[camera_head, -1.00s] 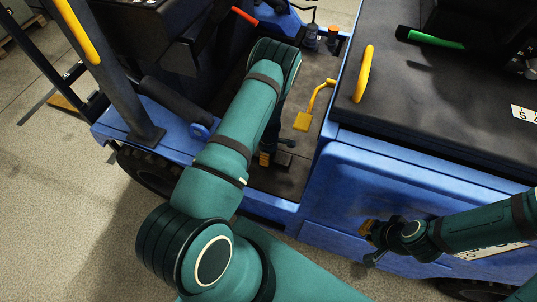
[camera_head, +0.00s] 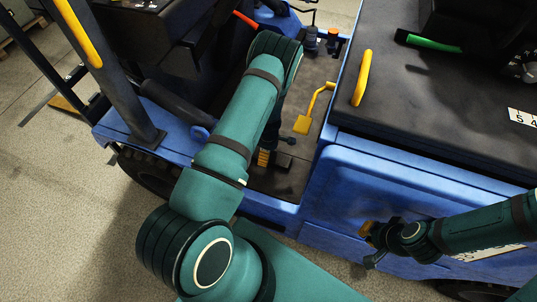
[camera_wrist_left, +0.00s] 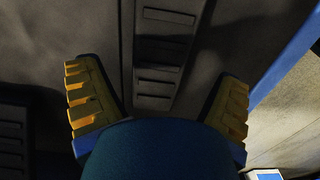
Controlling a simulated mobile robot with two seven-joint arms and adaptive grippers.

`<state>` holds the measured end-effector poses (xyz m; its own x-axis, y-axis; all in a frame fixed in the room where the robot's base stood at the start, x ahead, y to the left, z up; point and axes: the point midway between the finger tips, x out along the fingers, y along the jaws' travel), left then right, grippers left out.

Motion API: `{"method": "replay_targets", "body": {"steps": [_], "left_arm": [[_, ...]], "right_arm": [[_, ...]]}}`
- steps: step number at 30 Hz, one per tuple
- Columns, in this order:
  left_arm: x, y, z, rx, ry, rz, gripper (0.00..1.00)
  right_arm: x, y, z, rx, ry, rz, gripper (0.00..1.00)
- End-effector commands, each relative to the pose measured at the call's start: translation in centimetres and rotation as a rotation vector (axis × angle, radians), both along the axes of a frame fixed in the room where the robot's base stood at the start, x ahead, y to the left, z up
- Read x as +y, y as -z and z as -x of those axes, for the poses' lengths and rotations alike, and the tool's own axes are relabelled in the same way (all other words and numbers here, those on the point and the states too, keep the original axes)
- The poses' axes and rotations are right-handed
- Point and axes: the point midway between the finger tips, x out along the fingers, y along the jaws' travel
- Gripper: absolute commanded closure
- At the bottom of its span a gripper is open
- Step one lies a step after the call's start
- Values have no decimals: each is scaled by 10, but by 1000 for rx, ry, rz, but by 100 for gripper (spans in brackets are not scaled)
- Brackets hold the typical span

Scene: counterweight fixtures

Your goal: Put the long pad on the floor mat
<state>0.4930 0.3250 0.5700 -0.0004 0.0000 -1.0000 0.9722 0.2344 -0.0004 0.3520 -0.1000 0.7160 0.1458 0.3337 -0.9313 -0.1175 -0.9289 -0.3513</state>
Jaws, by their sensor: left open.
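A long dark pad with raised cross ribs (camera_wrist_left: 162,60) shows in the left wrist view, running up between my fingers. The dark floor mat (camera_head: 282,180) covers the footwell of the blue vehicle in the head view. My left gripper (camera_head: 266,157) is low in the footwell, partly hidden by its arm. In its wrist view the left gripper (camera_wrist_left: 157,85) is open, with one yellow ridged finger on either side of the pad. I cannot tell whether it touches the pad. My right gripper (camera_head: 370,237) is beside the blue side panel; its opening is unclear.
Another dark ribbed pad (camera_wrist_left: 14,136) is at left in the wrist view. The seat-side cover with a yellow handle (camera_head: 362,78) bounds the footwell at right; a dark post (camera_head: 110,75) stands left.

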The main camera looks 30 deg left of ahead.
Motion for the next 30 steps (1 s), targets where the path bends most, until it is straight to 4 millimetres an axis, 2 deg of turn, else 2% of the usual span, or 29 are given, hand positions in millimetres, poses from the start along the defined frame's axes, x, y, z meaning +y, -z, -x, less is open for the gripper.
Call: {"method": "replay_targets", "body": {"steps": [1, 6, 12, 18, 30], "left_arm": [[0, -16, -1, -3, 1, -1, 8], [0, -52, -1, -4, 1, -1, 8], [0, -81, -1, -1, 1, 0, 8], [0, -91, 0, -1, 1, 0, 8], [0, -92, 0, 0, 1, 0, 8]], "right_arm": [[0, -6, 1, 2, -1, 0, 100], [0, -15, 3, 6, -1, -1, 100], [1, -22, 4, 9, -3, -2, 100], [1, -24, 5, 12, -2, -3, 100], [1, -24, 5, 12, -2, -3, 100]]}}
